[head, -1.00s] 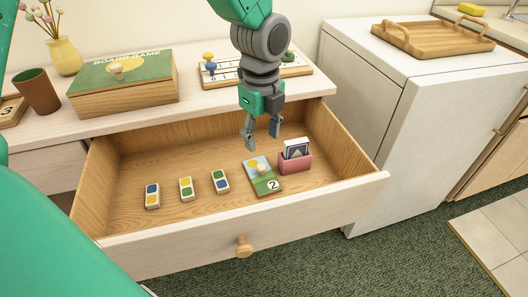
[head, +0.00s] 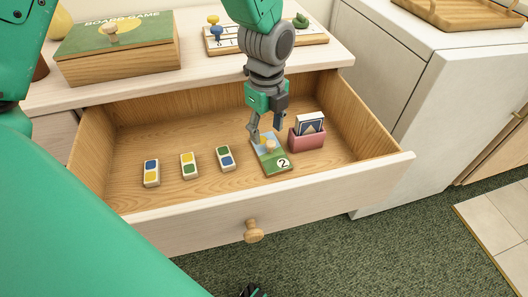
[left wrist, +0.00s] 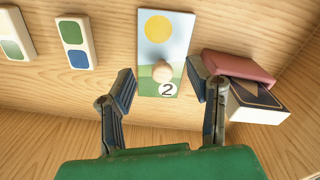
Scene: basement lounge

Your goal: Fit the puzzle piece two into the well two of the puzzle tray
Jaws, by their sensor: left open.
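The puzzle piece two (head: 273,163) lies flat in the open drawer. It is a picture tile with a yellow sun, green ground, a round wooden knob and a white "2"; it also shows in the left wrist view (left wrist: 166,30). My left gripper (head: 265,131) is open and points down just over the piece. In the left wrist view its fingertips (left wrist: 160,79) stand on either side of the knob, apart from it. The puzzle tray (head: 312,40) is on the cabinet top, partly hidden behind my left arm, with blue, yellow and green knobbed shapes. I cannot make out well two.
A pink holder with cards (head: 307,138) stands close right of the piece. Several domino-like tiles (head: 188,166) lie to its left. The drawer front (head: 330,188) and walls surround these. A board game box (head: 118,55) is on the cabinet; a white appliance (head: 440,90) stands right.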

